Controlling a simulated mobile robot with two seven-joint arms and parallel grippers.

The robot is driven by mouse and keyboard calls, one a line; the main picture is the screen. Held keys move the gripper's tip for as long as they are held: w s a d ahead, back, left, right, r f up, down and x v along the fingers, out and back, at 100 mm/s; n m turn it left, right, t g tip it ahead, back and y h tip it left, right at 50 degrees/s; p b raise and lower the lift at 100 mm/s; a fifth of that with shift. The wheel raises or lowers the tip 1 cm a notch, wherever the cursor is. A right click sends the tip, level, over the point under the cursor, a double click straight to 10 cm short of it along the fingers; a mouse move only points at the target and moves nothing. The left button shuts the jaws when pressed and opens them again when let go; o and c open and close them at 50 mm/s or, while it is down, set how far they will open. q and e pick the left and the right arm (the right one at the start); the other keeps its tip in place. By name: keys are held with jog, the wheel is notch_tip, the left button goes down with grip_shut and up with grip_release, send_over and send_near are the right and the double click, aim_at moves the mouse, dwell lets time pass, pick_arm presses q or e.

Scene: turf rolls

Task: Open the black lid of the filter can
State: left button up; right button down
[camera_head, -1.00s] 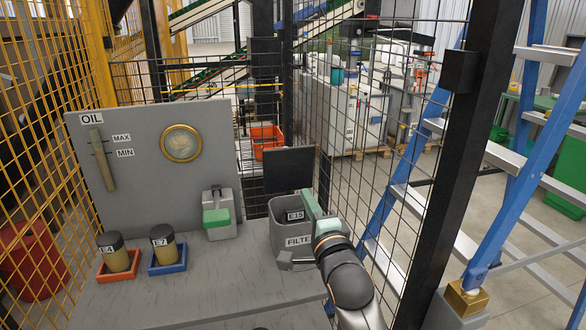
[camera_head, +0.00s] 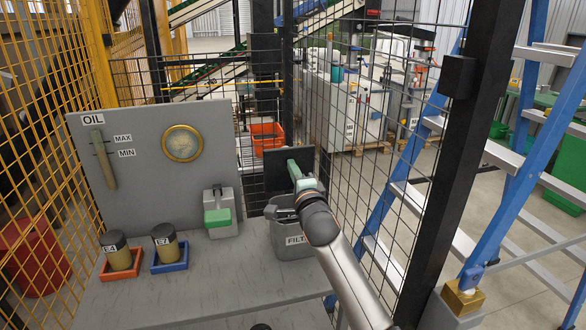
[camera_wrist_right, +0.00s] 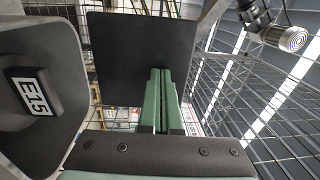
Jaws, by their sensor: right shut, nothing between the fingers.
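The grey can marked FILTER (camera_head: 287,247) stands at the right of the bench. Its black lid (camera_head: 274,168) stands raised upright at the back of the can, and it fills the upper middle of the right wrist view (camera_wrist_right: 130,50). A dark block labelled E15 (camera_wrist_right: 32,92) sits inside the can; my right arm hides it in the head view. My right gripper (camera_head: 292,164) has green fingers, shut and empty. The fingers overlap the lid's face in both views (camera_wrist_right: 162,72); I cannot tell whether they touch it. My left gripper is not in view.
A grey box with a green front (camera_head: 217,216) stands left of the can. Filters E4 (camera_head: 117,250) and E7 (camera_head: 166,243) sit in orange and blue trays. An OIL panel (camera_head: 210,150) stands behind them. Wire fence (camera_head: 350,190) rises close behind and right of the can.

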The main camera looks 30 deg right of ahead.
dwell(0.3)
jog(key=shift+w+d+r, duration=0.15)
jog(key=shift+w+r, duration=0.05)
jog(key=shift+w, duration=0.25)
jog(key=shift+w+d+r, duration=0.1)
jog(key=shift+w+r, duration=0.05)
jog(key=shift+w, duration=0.3)
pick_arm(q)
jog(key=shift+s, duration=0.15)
pick_arm(e)
jog(key=shift+s, duration=0.1)
